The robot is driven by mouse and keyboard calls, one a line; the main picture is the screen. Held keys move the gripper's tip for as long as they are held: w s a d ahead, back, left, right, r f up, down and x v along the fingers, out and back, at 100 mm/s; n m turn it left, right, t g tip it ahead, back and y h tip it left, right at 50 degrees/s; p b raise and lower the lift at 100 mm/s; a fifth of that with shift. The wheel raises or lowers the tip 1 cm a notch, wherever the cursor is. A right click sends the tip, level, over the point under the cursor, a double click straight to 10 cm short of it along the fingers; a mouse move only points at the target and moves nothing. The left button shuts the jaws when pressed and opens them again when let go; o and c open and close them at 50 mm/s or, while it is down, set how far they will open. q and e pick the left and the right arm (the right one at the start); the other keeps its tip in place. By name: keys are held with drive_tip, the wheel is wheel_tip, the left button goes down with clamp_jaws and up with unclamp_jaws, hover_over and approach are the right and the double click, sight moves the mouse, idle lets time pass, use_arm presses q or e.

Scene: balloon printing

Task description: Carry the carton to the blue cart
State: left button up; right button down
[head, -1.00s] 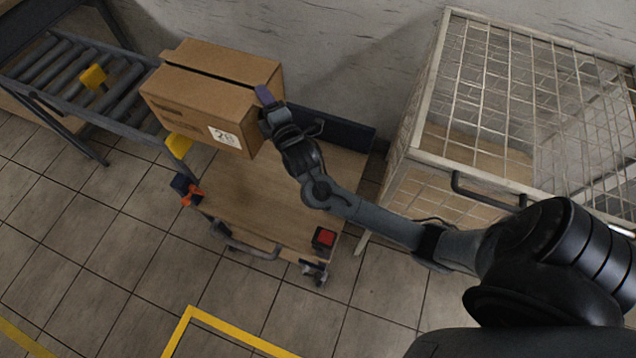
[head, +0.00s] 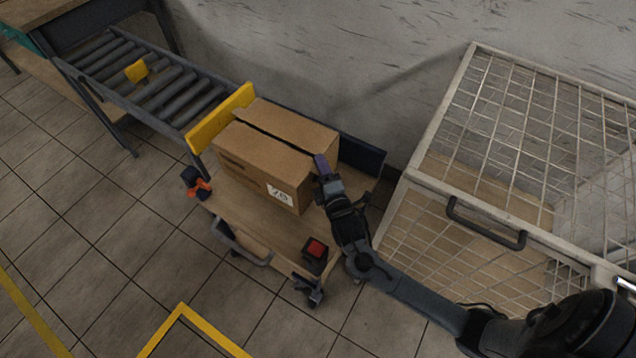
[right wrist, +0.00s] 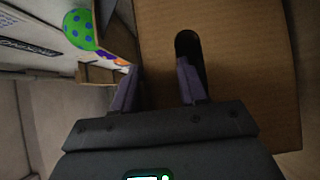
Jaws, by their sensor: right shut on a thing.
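The brown carton (head: 262,165), with a white number label on its near side, is over the wooden deck of the cart (head: 270,222). The cart has a dark blue panel at its back. I cannot tell whether the carton touches the deck. My right gripper (head: 322,170) is shut on the carton's right end. In the right wrist view, one finger of the gripper (right wrist: 157,82) is at the dark hand hole and the other is beside the carton's edge (right wrist: 240,70). My left gripper is not in view.
A roller conveyor (head: 165,85) with a yellow end plate (head: 220,117) stands behind left of the carton. A white wire cage (head: 520,130) stands at right. A red button box (head: 316,249) is on the cart's front corner. A green balloon with blue dots (right wrist: 79,29) shows in the right wrist view.

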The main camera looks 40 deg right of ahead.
wheel_tip(320, 180, down, 5)
drive_tip(key=shift+f+b, duration=0.2)
drive_tip(key=shift+b, duration=1)
drive_tip(key=c, duration=0.6)
unclamp_jaws()
drive_tip(key=shift+f, duration=0.2)
drive_tip(key=p+v, duration=0.3)
drive_tip(key=v, duration=0.4)
drive_tip(key=shift+s+r, duration=0.15)
drive_tip(key=shift+s, duration=0.1)
drive_tip(key=shift+r, duration=0.1)
